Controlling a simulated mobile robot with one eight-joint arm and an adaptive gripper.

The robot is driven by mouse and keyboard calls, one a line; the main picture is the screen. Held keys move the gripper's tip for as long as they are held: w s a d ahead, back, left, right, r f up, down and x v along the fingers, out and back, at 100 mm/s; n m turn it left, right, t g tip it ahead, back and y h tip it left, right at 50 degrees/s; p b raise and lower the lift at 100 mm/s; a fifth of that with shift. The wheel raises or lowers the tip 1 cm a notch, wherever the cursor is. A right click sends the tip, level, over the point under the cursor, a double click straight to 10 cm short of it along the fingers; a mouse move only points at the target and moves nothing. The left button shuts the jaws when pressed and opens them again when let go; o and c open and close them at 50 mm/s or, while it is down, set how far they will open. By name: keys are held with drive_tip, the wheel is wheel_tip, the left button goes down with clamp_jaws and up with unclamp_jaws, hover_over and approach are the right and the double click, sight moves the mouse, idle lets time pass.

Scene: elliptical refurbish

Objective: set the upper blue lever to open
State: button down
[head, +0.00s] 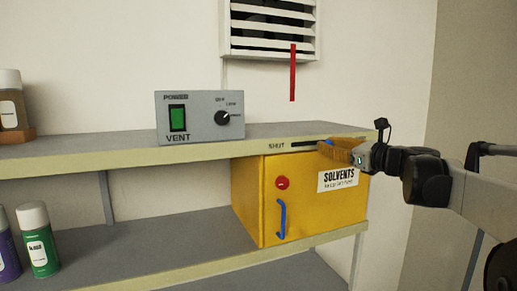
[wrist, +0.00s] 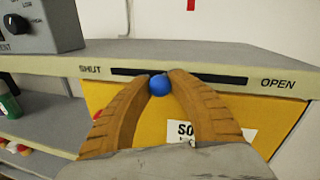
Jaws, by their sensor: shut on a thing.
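The upper blue lever is a round blue knob (wrist: 160,86) in a dark horizontal slot (wrist: 215,78) on the shelf's front edge. SHUT is printed at the slot's left end and OPEN at its right end. The knob sits a little left of the slot's middle in the wrist view. My gripper (wrist: 161,79) is shut on the knob, with one orange ribbed finger on each side of it. In the head view my gripper (head: 330,147) covers most of the knob and the slot's right part, including the OPEN label.
A yellow solvents cabinet (head: 300,205) with a red knob (head: 283,183) and a blue handle (head: 282,219) is below the slot. A grey vent control box (head: 200,117) stands on the upper shelf (head: 100,147). A red strip (head: 293,72) hangs from the wall vent (head: 270,28).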

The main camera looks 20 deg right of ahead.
drive_tip(key=d, duration=1)
drive_tip(key=shift+w+d, duration=0.15)
drive_tip(key=shift+d, duration=0.15)
drive_tip(key=c, duration=1.5)
unclamp_jaws()
drive_tip(key=o, duration=0.3)
drive_tip(key=shift+d, duration=0.25)
drive_tip(key=shift+o, duration=0.2)
